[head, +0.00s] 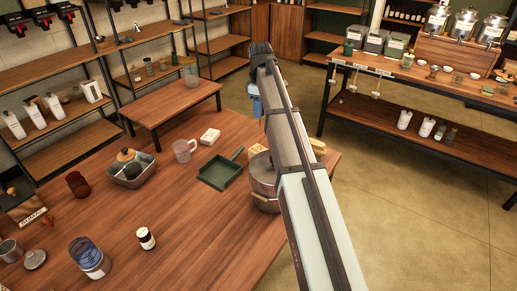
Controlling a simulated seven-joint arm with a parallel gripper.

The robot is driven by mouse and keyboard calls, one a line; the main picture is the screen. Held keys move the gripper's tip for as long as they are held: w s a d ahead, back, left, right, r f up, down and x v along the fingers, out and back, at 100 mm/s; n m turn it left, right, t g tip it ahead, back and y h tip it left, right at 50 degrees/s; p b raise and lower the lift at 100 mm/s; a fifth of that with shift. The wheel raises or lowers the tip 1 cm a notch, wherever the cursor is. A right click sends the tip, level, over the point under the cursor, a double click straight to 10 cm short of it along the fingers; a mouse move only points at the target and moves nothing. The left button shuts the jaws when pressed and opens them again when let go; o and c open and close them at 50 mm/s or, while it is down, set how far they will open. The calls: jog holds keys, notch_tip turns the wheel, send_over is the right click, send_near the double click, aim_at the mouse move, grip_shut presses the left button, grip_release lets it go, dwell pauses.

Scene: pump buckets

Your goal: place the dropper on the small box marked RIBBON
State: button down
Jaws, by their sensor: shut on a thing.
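My gripper's fingers do not show in the head view; my own arm crosses the right middle and hides what lies behind it. I cannot make out a dropper. A small white box (210,136) with a printed face lies on the wooden table (165,235), behind the green tray. Its print is too small to read, so I cannot tell whether it says RIBBON. A second small pale box (257,149) lies by the arm, partly hidden.
A raised wooden shelf (172,103) is behind. The table's middle front is clear.

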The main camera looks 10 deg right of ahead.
jog(key=s+a, duration=0.1)
jog(key=s, duration=0.1)
send_over(258, 149)
jog(key=shift+f, duration=4.6)
jog(key=c, duration=0.9)
grip_release()
jog(key=shift+f, duration=0.1)
jog(key=shift+o, duration=0.2)
notch_tip(258, 149, up, 12)
